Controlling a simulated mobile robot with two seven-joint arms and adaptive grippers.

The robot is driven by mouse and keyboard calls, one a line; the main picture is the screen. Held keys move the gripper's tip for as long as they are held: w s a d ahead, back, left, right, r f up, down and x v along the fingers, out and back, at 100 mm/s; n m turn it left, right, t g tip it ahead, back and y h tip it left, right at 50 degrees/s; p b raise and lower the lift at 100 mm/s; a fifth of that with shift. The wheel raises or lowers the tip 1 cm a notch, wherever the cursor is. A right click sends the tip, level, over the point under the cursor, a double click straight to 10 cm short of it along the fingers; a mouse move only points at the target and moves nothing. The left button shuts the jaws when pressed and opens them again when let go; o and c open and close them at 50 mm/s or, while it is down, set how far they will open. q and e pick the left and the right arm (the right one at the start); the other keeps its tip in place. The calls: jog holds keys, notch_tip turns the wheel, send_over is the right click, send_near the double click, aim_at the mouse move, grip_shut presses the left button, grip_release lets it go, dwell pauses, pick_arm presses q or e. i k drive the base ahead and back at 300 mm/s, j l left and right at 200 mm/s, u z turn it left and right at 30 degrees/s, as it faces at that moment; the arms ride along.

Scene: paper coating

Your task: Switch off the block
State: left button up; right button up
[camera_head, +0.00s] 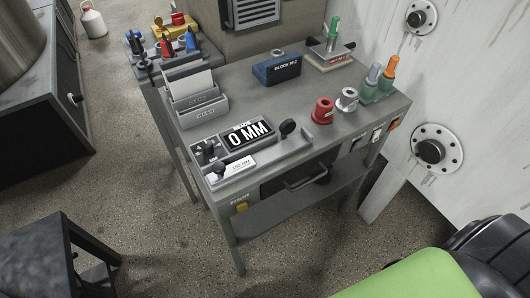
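A blue block (276,69) with a white label that reads roughly "BLOCK 76-2" sits on the back middle of the grey metal table (235,94). A small round metal piece shows at its top rear edge. Small switches sit on the table's right front side: a white one (376,134) and an orange one (394,125). Another pale switch (356,143) is beside them. I cannot tell their on or off position. Neither of my grippers is in view.
A red knob (323,110), a grey knob (347,99) and a grey card holder (200,105) stand on the table. A green-topped item (420,277) fills the lower right. Open floor lies in front.

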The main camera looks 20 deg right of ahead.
aim_at(393, 125)
jog(key=z, duration=1.7)
jog(key=l, duration=0.1)
